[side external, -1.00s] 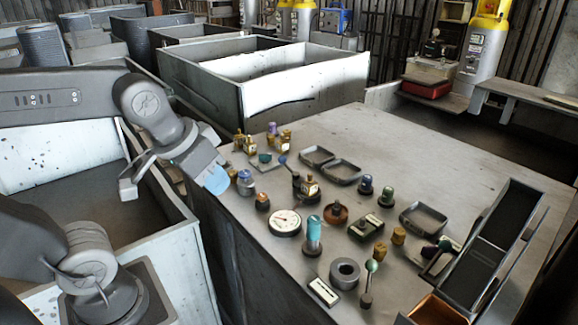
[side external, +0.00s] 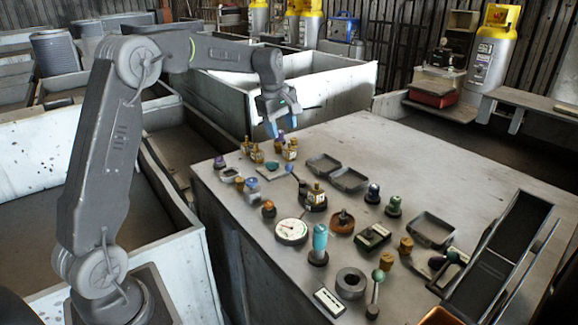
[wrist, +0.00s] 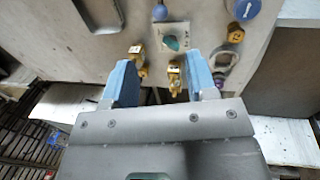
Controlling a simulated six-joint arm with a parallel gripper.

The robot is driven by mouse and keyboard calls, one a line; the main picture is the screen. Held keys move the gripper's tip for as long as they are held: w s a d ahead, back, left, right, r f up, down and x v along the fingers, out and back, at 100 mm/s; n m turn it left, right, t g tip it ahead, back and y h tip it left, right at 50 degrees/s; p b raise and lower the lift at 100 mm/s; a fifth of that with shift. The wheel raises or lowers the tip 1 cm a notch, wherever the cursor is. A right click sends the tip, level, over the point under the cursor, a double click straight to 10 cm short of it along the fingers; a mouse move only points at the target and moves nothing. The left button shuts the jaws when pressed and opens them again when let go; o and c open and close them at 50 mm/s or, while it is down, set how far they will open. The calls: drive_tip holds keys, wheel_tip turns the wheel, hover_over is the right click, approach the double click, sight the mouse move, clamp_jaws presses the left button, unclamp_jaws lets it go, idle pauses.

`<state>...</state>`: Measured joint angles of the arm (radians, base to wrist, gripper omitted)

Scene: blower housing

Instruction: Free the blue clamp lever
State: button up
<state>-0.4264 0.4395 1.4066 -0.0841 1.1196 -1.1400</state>
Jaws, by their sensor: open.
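The blue clamp lever (side external: 289,168) shows as a small blue ball on a thin arm beside a dark round base with a brass block (side external: 315,193). In the wrist view a small blue knob (wrist: 160,12) at the top edge appears to be its ball; the rest is cut off. My gripper (side external: 280,126) hangs above the back left of the bench, fingers down, apart from the lever. Its blue fingertips (wrist: 161,82) are spread with nothing held. Several brass pieces (wrist: 175,75) show below and between them.
A teal knob on a plate (side external: 271,167) lies left of the lever. A blue-capped pot (side external: 252,186) stands near the bench's left edge. Two grey trays (side external: 348,179) lie right of the lever. The back right of the bench (side external: 430,165) is clear.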

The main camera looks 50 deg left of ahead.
sight(289, 165)
drive_tip(key=f, duration=0.4)
drive_tip(key=w+f, duration=0.1)
drive_tip(key=f, duration=0.4)
drive_tip(key=w+f, duration=0.1)
drive_tip(key=f, duration=0.3)
drive_tip(key=shift+w+f, duration=0.15)
drive_tip(key=shift+w, duration=0.1)
clamp_jaws()
